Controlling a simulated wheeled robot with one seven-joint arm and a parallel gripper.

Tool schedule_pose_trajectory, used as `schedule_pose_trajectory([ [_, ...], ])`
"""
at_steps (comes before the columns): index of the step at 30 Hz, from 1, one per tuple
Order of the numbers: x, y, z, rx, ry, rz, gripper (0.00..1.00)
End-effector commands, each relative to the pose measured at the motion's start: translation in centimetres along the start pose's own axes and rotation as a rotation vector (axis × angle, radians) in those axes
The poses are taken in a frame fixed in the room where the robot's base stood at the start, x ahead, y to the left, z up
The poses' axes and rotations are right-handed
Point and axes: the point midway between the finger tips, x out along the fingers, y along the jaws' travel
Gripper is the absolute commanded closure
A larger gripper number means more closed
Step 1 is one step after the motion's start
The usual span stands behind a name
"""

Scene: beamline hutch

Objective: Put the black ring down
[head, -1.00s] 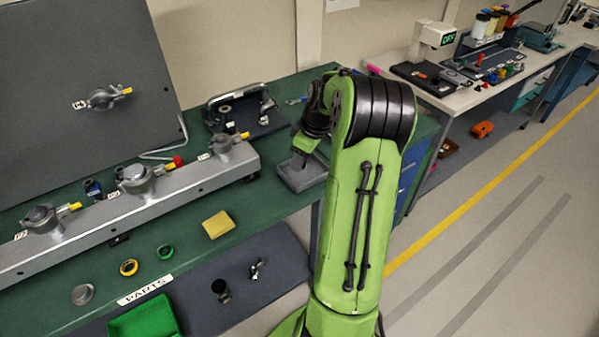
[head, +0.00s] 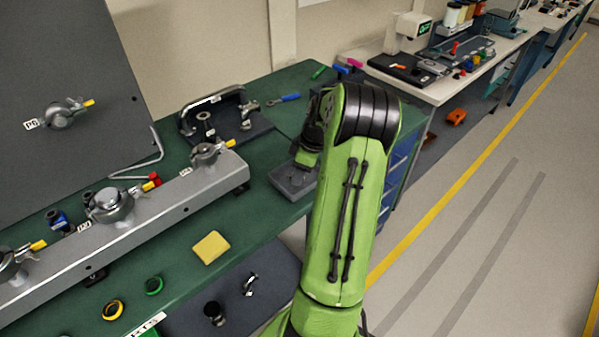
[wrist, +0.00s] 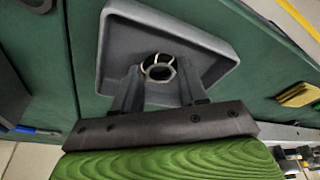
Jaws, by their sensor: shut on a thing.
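The black ring (wrist: 158,68) is between my fingertips in the wrist view, with a bright inner edge showing. My gripper (wrist: 158,80) is shut on it. Behind the ring is a shallow square grey tray (wrist: 118,32), and my fingers reach over its floor. I cannot tell whether the ring touches the tray floor or hangs just above it. In the head view the grey tray (head: 281,180) sits at the green bench's right front edge. My arm hides the ring and most of the gripper there.
The green bench (head: 265,155) carries a long grey rail (head: 160,215) with clamps, left of the tray. A dark board with a handled frame (head: 215,105) stands behind. A yellow pad (head: 210,247) and green ring (head: 154,285) lie in front of the rail. Floor to the right is clear.

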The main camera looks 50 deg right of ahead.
Motion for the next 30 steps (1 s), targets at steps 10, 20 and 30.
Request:
schedule_pose_trajectory([
  [10, 0.1, 0.0, 0.0, 0.001, 0.0, 0.001, 0.44],
  [20, 0.1, 0.0, 0.0, 0.001, 0.0, 0.001, 0.32],
  [30, -7.0, 0.1, -0.1, 0.001, -0.001, 0.008, 0.32],
])
